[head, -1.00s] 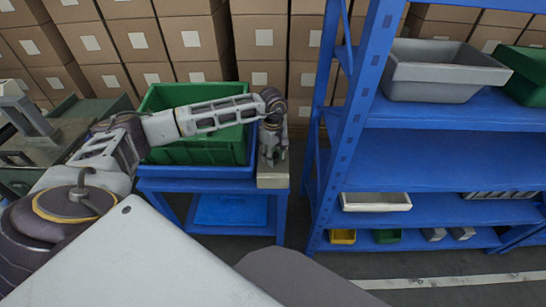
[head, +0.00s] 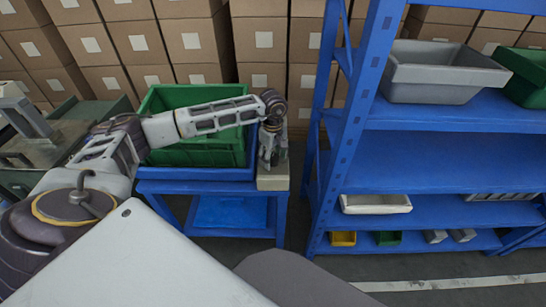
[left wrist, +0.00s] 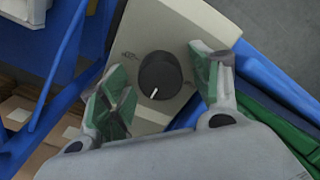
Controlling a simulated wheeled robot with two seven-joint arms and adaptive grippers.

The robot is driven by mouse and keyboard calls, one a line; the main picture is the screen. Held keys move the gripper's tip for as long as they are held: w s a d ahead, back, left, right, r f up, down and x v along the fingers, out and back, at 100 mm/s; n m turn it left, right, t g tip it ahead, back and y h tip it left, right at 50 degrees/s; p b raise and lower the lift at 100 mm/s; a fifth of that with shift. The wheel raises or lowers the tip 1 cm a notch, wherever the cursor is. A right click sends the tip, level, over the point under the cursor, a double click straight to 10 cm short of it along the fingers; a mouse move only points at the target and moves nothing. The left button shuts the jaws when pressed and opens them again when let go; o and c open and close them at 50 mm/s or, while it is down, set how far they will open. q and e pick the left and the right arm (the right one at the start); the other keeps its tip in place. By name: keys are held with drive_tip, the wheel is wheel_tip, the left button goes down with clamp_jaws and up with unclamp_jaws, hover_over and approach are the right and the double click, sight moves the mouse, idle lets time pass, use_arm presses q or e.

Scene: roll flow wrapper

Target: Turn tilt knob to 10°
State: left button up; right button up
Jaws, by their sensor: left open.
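The tilt knob (left wrist: 158,75) is a round black dial with a white pointer line, on the face of a beige control box (left wrist: 185,22). In the left wrist view the pointer line aims toward the bottom of the picture, slightly left. In the head view my left gripper (head: 270,155) points down over the beige box (head: 272,180), and the knob is hidden there. My right gripper is not in view.
A green crate (head: 200,158) sits in a blue tray on a blue stand (head: 160,186), left of the box. A blue shelf rack (head: 440,155) with bins stands to the right. Stacked cartons (head: 190,40) fill the back.

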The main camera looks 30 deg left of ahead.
sight(273, 157)
use_arm(q)
wheel_tip(273, 157, up, 12)
idle(0.9)
idle(0.6)
